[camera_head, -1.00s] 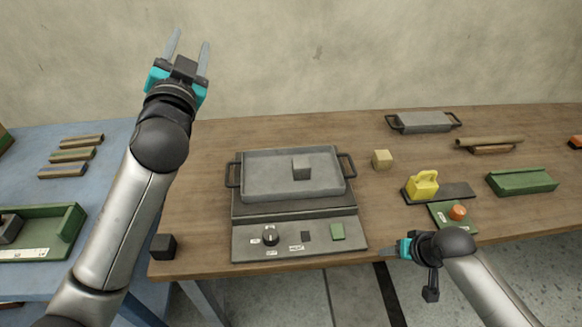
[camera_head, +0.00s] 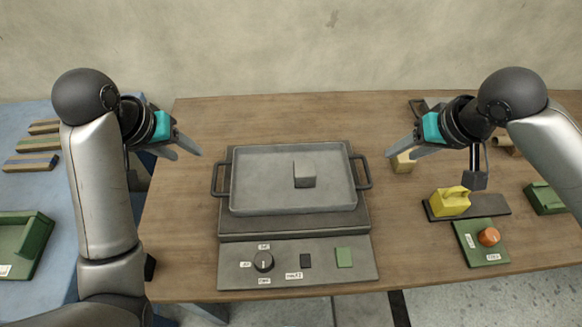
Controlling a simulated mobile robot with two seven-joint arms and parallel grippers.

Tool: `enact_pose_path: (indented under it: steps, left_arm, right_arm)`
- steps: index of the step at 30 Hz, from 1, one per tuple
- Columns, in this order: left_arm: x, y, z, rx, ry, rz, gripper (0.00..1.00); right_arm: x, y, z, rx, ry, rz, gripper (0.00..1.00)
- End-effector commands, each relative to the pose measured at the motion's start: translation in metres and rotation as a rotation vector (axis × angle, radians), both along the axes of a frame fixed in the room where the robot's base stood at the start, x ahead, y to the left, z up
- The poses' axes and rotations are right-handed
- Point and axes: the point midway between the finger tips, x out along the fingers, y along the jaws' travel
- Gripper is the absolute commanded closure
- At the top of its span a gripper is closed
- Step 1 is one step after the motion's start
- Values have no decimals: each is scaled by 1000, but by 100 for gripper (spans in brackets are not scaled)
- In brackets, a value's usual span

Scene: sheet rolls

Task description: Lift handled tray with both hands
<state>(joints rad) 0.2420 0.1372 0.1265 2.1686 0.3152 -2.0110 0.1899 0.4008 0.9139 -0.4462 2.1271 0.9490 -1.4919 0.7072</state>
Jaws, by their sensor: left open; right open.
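The grey handled tray (camera_head: 265,185) sits on a grey machine with a control panel (camera_head: 335,272), near the middle of the table. It has a dark loop handle on its left (camera_head: 219,180) and one on its right (camera_head: 363,172). A small grey block (camera_head: 304,174) stands in the tray. My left gripper (camera_head: 187,153) is open and empty, up and left of the left handle. My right gripper (camera_head: 394,160) is open, to the right of the right handle and apart from it.
A yellow weight-like piece (camera_head: 450,202) on a dark plate and a green box with an orange button (camera_head: 488,237) stand on the right. A second grey tray (camera_head: 428,104) is mostly hidden behind my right arm. Bare table lies behind the tray.

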Motion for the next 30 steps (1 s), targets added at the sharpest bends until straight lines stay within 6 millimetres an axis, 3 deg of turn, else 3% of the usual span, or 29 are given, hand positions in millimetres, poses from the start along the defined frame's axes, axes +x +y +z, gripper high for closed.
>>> enact_pose_path:
  steps: [9, 14, 30]
  left_arm:
    - [0, 0, -1, 0, 1, 0, 50]
    - [6, -2, -13, -1, 3, -1, 50]
    - [44, -15, -101, 0, 3, -1, 50]
  right_arm:
    - [1, 0, -1, 0, 0, -1, 50]
    - [5, 4, -14, 4, 3, -1, 50]
    - [41, 21, -101, 2, 1, -1, 50]
